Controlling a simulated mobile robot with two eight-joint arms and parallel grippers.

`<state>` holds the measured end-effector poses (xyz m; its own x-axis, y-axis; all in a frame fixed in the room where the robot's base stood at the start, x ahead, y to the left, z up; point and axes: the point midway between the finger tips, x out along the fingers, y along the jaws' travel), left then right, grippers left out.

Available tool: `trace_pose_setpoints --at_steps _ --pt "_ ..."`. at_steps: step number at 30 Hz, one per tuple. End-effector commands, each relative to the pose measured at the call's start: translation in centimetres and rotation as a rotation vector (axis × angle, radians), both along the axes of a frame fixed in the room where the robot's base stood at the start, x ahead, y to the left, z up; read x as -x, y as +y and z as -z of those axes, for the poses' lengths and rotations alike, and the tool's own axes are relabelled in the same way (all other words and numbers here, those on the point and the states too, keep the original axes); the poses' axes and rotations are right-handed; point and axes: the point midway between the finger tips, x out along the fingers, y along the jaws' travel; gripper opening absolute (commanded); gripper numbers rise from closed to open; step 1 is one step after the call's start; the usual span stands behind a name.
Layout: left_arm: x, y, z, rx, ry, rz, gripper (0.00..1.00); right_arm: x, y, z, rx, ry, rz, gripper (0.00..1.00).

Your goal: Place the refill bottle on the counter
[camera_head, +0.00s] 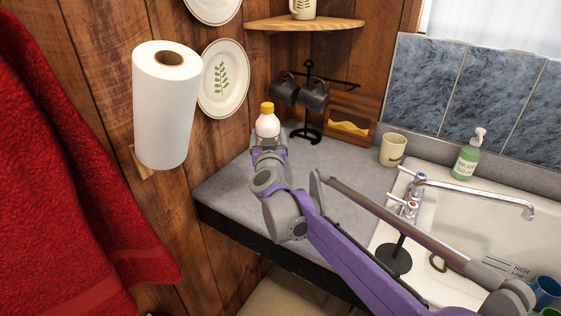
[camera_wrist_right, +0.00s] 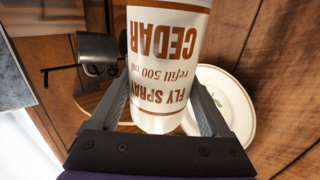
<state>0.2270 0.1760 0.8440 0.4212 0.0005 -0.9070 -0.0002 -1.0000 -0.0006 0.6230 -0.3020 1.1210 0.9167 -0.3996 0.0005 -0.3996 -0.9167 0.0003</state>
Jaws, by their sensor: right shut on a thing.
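The refill bottle (camera_head: 267,126) is white with a yellow cap and stands upright near the back left of the grey counter (camera_head: 225,190). My right gripper (camera_head: 269,148) is shut around its lower part, which it hides in the head view. I cannot tell whether the bottle's base touches the counter. In the right wrist view the bottle (camera_wrist_right: 168,55) appears upside down, with brown "FLY SPRAY CEDAR refill 500 ml" print, between the two fingers of the gripper (camera_wrist_right: 160,108). My left gripper is not in view.
A paper towel roll (camera_head: 165,110) and plates (camera_head: 222,80) are on the wall left of the bottle. A mug stand (camera_head: 308,105) with dark mugs is close at its right. A beige cup (camera_head: 392,150), a soap bottle (camera_head: 469,155) and the sink (camera_head: 480,215) lie further right.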

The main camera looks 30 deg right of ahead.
Motion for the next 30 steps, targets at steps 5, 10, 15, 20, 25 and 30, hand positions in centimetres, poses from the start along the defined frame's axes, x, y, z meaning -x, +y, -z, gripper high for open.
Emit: trace_pose_setpoints --at_steps 5,10,15,20,25,30 --pt "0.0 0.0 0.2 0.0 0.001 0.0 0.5 0.0 0.0 2.1 0.0 -0.001 0.0 0.0" --pt "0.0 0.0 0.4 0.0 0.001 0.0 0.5 0.0 0.0 4.1 0.0 -0.001 0.0 0.0" --pt "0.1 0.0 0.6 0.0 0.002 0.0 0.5 0.0 0.0 6.0 0.0 -0.001 0.0 0.0" --pt "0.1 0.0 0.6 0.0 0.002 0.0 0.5 0.0 0.0 6.1 0.001 -0.001 0.0 0.0" --pt "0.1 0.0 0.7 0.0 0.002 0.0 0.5 0.0 0.0 6.2 0.001 -0.001 0.0 0.0" --pt "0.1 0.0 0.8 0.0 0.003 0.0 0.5 0.0 0.0 6.4 0.0 0.0 0.0 0.99"
